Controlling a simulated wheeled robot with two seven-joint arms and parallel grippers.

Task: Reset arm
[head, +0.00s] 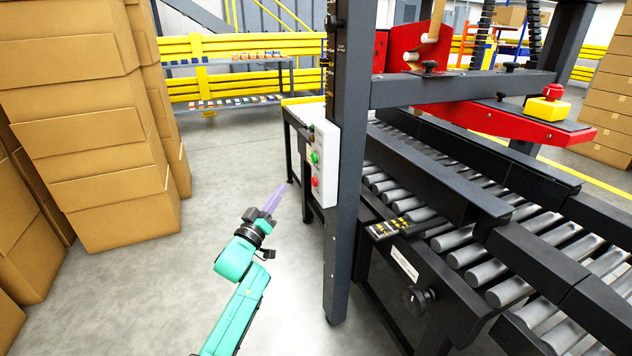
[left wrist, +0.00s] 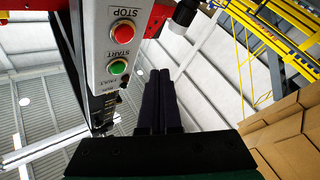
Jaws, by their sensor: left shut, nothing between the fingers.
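My left arm comes in from the lower middle of the head view. Its gripper (head: 273,198) is shut and empty, with its pale purple fingers together, pointing up toward the control box. In the left wrist view the dark fingers (left wrist: 160,100) lie side by side. The white control box (head: 325,160) is on the machine's dark post, a little right of the gripper and apart from it. It has a green button (head: 314,157) and a red button (head: 315,181). The wrist view shows them upside down as START (left wrist: 118,66) and STOP (left wrist: 122,31). My right gripper is not in view.
Stacked cartons (head: 100,120) stand at the left. The machine's dark upright post (head: 346,230) and roller conveyor (head: 470,250) fill the right side. A red emergency button (head: 553,92) is on a yellow box. Grey floor (head: 225,150) is free between cartons and machine.

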